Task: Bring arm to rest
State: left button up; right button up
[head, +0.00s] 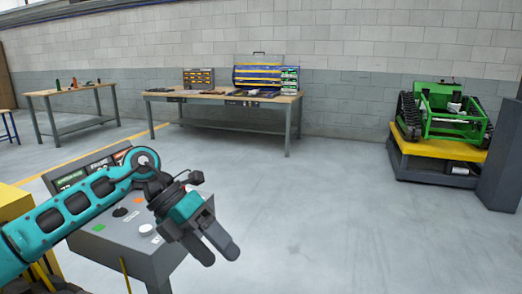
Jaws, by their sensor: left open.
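My left arm (75,205) comes in from the left, teal with dark joints, and reaches over a grey control console. My left gripper (220,253) is open and empty, its two dark fingers pointing down and to the right. It hangs at the right side of the console and covers part of it in the picture; I cannot tell the gap between them. My right gripper is not in view.
The grey console (150,262) has buttons and small screens. A workbench (222,98) with tool panels stands against the wall, with another table (75,90) to its left. A green tracked carrier (443,113) rests on a yellow-topped platform (440,148) at right. The middle floor is clear.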

pick_arm(q)
jog(key=s+d+r+n+t+h, duration=0.1)
jog(key=s+d+n+h, duration=0.1)
jog(key=d+n+h, duration=0.3)
jog(key=s+d+n+t+h, duration=0.2)
jog(key=s+d+h, duration=0.1)
jog(key=d+h, duration=0.35)
jog(key=w+a+f+n+t+y+p, duration=0.1)
jog(key=a+f+n+t+y, duration=0.6)
jog(key=n, duration=0.5)
jog(key=a+f+n+t+y+p, duration=0.1)
jog(key=a+f+n+t+y, duration=0.4)
jog(key=n+t, duration=0.6)
jog(key=s+a+f+n+g+y, duration=0.2)
jog(key=s+a+f+n+g, duration=0.2)
jog(key=s+f, duration=0.2)
jog(key=s+a+f+n+g+y, duration=0.3)
jog(key=s+f, duration=0.4)
jog(key=f, duration=0.3)
jog(key=a+n+g, duration=0.1)
jog(key=n, duration=0.1)
jog(key=shift+s+a+n, duration=0.2)
jog(key=shift+a+n, duration=0.1)
jog(key=shift+a, duration=0.1)
jog(key=shift+r+y, duration=0.1)
jog(key=shift+y, duration=0.15)
jog(key=shift+c, duration=0.4)
